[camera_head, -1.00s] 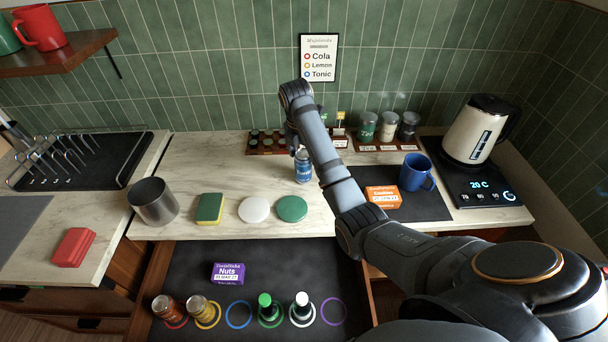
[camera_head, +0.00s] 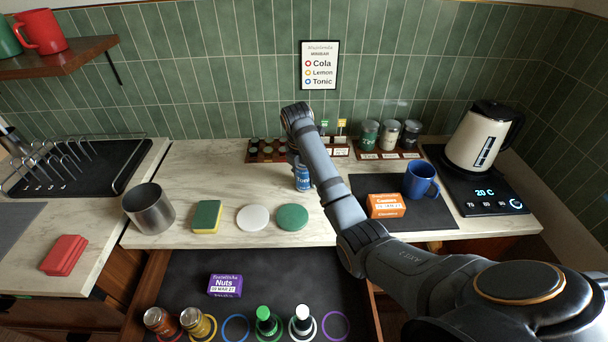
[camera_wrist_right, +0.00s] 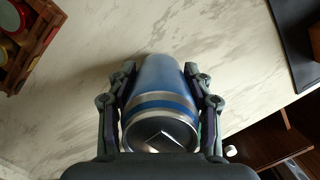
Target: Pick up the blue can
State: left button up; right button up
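The blue can (camera_head: 303,180) stands on the marble counter below my right gripper, which hides its top in the head view. In the right wrist view the can (camera_wrist_right: 162,85) lies between the two fingers, its silver end facing the camera. My right gripper (camera_wrist_right: 160,72) has one finger close along each side of the can. I cannot tell whether the fingers press on it or leave a thin gap. My left gripper is not in view.
A green disc (camera_head: 292,217) and a white disc (camera_head: 252,217) lie in front of the can. An orange box (camera_head: 386,206) and a blue mug (camera_head: 421,181) stand to its right. A spice rack (camera_head: 267,151) is behind.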

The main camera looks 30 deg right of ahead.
jog(key=c, duration=0.8)
jog(key=shift+w+r, duration=0.1)
jog(key=shift+r, duration=0.45)
jog(key=r+p, duration=0.2)
jog(key=r, duration=0.1)
jog(key=shift+s+r, duration=0.2)
jog(key=shift+r, duration=0.05)
jog(key=s+a+r+p, duration=0.2)
jog(key=s+r+p, duration=0.2)
jog(key=s+p, duration=0.2)
jog(key=s+a+r+p, duration=0.2)
jog(key=s+r+p, duration=0.2)
jog(key=s+p, duration=0.3)
jog(key=p, duration=0.3)
jog(key=shift+a+r+p, duration=0.2)
jog(key=shift+a+p, duration=0.1)
jog(key=shift+p, duration=0.1)
